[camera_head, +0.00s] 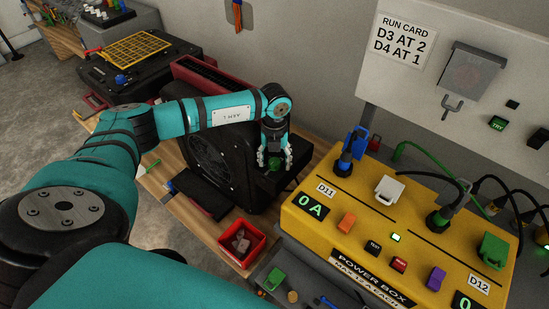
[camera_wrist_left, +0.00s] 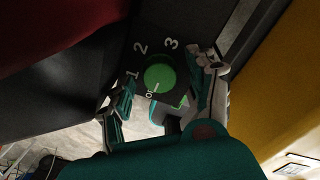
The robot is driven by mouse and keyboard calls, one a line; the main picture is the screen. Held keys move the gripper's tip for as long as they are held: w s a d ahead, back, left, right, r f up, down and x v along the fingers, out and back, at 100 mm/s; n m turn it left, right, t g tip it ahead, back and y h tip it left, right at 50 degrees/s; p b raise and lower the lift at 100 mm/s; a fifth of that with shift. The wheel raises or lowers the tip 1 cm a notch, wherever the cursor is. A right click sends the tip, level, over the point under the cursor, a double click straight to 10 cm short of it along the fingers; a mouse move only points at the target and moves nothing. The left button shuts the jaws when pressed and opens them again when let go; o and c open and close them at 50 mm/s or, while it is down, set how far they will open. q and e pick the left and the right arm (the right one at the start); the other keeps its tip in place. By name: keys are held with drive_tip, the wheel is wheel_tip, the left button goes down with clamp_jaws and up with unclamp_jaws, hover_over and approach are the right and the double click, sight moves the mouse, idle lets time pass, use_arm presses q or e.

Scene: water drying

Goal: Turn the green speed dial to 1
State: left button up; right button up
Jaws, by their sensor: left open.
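The green speed dial (camera_wrist_left: 160,77) is round and sits on a dark panel marked 0, 1, 2 and 3 in the left wrist view. Its pale pointer mark faces the 0. In the head view the dial (camera_head: 274,162) is a small green patch on the right end of the black fan unit (camera_head: 205,148). My left gripper (camera_head: 274,157) points down over it. In the left wrist view the open fingers (camera_wrist_left: 168,70) stand on either side of the dial. I cannot tell whether they touch it. My right gripper is in neither view.
A yellow power box (camera_head: 335,234) with plugs and switches stands to the right of the fan. A red bin (camera_head: 242,243) sits on the wooden bench in front. A black case with a yellow grid (camera_head: 135,48) stands behind. A run card (camera_head: 403,42) hangs on the board.

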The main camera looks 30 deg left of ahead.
use_arm(q)
drive_tip(key=c, duration=1.1)
drive_tip(key=shift+c, duration=0.2)
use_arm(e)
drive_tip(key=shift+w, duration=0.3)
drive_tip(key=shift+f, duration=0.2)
use_arm(q)
drive_tip(key=m+b, duration=0.3)
drive_tip(key=m, duration=0.2)
drive_tip(key=shift+f+m+b, duration=0.1)
drive_tip(key=shift+m+b, duration=0.2)
drive_tip(key=m+b, duration=0.2)
drive_tip(key=m, duration=0.1)
drive_tip(key=shift+a+m+b, duration=0.1)
drive_tip(key=shift+m+b, duration=0.45)
drive_tip(key=shift+m, duration=0.95)
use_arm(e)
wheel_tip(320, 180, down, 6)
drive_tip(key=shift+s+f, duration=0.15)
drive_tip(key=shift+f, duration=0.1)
